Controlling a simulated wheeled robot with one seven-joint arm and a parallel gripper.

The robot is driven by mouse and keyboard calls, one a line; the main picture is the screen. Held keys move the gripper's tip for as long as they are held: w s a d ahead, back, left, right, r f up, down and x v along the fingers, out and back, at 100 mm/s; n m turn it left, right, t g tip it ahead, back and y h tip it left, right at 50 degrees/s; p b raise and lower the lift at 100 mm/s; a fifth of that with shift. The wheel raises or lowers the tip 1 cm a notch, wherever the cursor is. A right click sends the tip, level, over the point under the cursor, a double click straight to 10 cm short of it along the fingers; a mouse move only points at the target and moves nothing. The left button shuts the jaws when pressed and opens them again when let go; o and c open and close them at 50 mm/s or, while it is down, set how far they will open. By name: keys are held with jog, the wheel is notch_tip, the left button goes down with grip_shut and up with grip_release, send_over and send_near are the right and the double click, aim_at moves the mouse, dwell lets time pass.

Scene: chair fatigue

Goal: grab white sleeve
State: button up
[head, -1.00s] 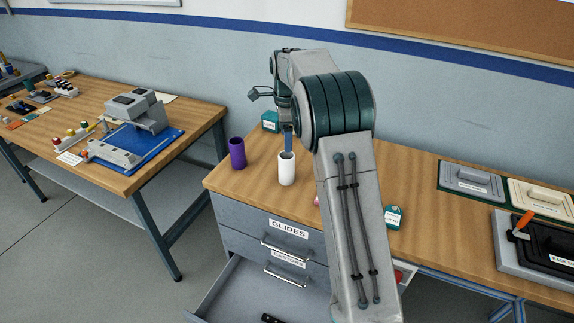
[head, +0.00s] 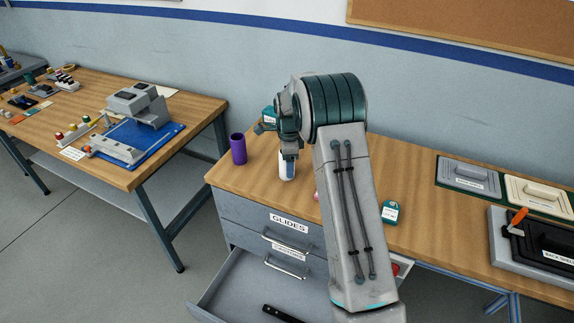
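The white sleeve (head: 286,172) is an upright white cylinder on the wooden bench top, left of my arm. My gripper (head: 289,157) points down at the sleeve and covers its upper part in this view. A finger overlaps the sleeve's top; I cannot tell whether it is inside, around or in front of it. Whether the fingers are open or shut is hidden.
A purple cylinder (head: 238,149) stands upright just left of the sleeve. Below, a drawer (head: 240,286) is open with a dark-handled item inside. Lidded trays (head: 468,175) lie at right.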

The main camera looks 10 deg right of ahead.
jog(key=c, duration=1.1)
jog(key=shift+r, duration=0.2)
